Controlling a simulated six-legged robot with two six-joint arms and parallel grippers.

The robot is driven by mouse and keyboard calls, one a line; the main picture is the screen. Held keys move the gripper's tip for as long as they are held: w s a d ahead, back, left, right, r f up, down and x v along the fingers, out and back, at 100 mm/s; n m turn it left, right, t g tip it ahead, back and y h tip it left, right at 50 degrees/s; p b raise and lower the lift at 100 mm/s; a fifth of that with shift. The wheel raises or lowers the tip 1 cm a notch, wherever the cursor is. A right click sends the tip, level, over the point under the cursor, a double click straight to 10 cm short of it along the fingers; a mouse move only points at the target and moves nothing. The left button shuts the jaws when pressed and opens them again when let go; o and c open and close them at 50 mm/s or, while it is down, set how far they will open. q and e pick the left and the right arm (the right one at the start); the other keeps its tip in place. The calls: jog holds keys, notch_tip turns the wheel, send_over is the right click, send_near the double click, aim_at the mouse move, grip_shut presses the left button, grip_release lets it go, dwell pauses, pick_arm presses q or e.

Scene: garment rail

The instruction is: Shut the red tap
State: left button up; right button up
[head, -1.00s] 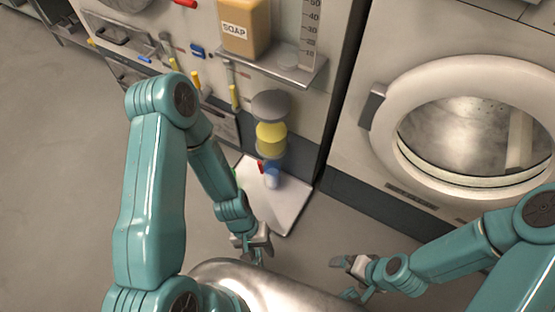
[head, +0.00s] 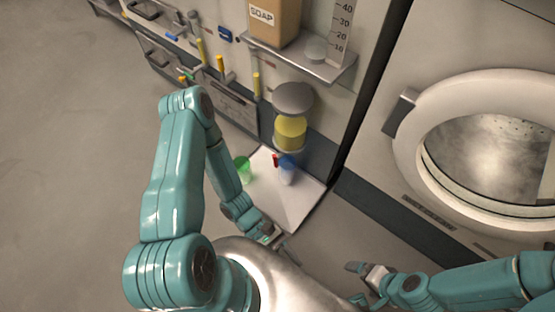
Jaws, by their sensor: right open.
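A small red part (head: 276,159), which looks like the red tap, shows below a yellow container (head: 290,133) with a grey round top (head: 293,98). A blue item (head: 286,163) is right beside the red part. The tap's exact position is too small to tell. My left gripper (head: 272,237) is low, near the front edge of the white tray (head: 300,203), apart from the red part; its jaws are not clear. My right gripper (head: 364,277) is open and empty, over the floor to the right of the tray and well away from the red part.
A green cup (head: 243,170) is at the tray's left, close to my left forearm. A shelf (head: 325,68) with a soap box (head: 272,22) juts out above the yellow container. A washer with a round door (head: 410,150) stands right. Floor at left is clear.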

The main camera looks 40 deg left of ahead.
pick_arm(q)
jog(key=w+f+n+t+h+b, duration=0.1)
jog(key=w+n+t+h, duration=0.2)
jog(key=w+n+t, duration=0.45)
jog(key=n+t+y+b, duration=0.2)
jog(key=n+t+y, duration=1.2)
jog(key=n+y, duration=0.4)
send_near(275, 162)
jog(key=shift+m+g+y, duration=0.25)
jog(key=shift+m+y, duration=0.25)
jog(key=shift+m, duration=0.15)
jog(key=w+b, duration=0.1)
jog(key=w, duration=0.2)
jog(key=w+b, duration=0.1)
jog(key=w, duration=0.2)
jog(key=w+b, duration=0.1)
jog(key=w, duration=0.2)
jog(key=shift+w+a+r, duration=0.2)
jog(key=shift+w+a, duration=0.1)
jog(key=shift+w+a+b, duration=0.1)
jog(key=shift+w+b, duration=0.25)
jog(key=shift+w, duration=0.3)
grip_shut()
